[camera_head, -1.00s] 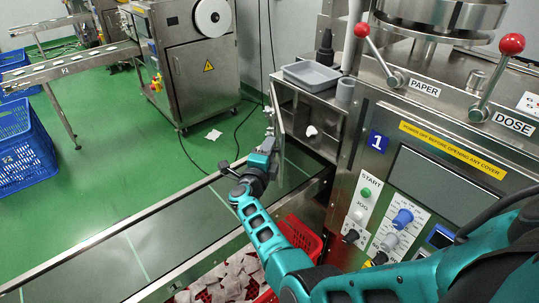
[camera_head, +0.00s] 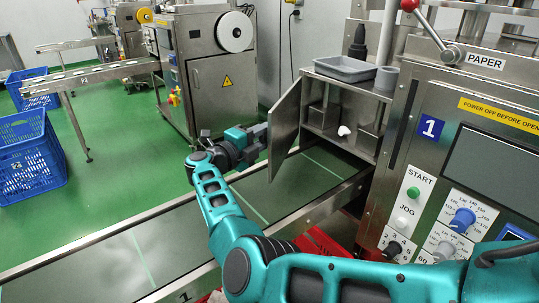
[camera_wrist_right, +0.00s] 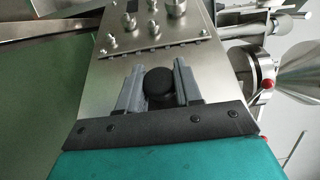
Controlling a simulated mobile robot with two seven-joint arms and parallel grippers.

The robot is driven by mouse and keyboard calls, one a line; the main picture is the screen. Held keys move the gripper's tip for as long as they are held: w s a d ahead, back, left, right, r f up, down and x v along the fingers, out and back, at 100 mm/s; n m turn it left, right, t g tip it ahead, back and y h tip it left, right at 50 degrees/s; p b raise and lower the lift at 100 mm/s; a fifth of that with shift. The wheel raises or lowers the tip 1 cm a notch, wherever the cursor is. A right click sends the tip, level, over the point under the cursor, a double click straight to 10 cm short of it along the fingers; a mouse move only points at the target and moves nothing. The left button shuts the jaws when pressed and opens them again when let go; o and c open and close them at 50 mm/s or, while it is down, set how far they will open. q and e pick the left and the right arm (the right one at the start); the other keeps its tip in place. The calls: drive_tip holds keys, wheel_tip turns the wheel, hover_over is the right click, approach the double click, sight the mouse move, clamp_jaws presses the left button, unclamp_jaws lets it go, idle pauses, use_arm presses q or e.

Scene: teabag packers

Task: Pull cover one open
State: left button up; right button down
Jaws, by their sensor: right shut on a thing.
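Cover one, a flat steel door (camera_head: 285,128), stands swung out to the left from the cabinet of the machine marked 1 in the head view. Its inner face shows and the compartment (camera_head: 323,118) behind it is exposed. My right gripper (camera_head: 262,136) is at the outer side of the door; its fingertips are partly hidden there. In the right wrist view, the gripper's fingers (camera_wrist_right: 160,88) are closed around a round black knob (camera_wrist_right: 159,87) in front of a steel panel. My left gripper is in neither view.
A grey tray (camera_head: 345,68) sits on the cabinet top. A small white thing (camera_head: 344,130) is inside the compartment. The conveyor (camera_head: 190,235) runs below the door. Blue crates (camera_head: 28,155) and another machine (camera_head: 205,75) stand to the left, with green floor between.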

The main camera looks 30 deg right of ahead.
use_arm(q)
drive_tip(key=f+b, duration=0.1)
drive_tip(key=b, duration=0.1)
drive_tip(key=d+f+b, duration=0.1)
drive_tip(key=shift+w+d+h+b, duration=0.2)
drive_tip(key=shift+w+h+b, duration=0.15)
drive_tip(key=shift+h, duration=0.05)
use_arm(e)
drive_tip(key=shift+w+a+m+g, duration=0.5)
drive_tip(key=shift+w+g, duration=0.2)
drive_tip(key=shift+w, duration=0.1)
drive_tip(key=c, duration=0.8)
unclamp_jaws()
drive_tip(key=shift+o, duration=0.2)
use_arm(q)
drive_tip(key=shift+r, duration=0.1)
use_arm(e)
drive_tip(key=shift+a, duration=0.1)
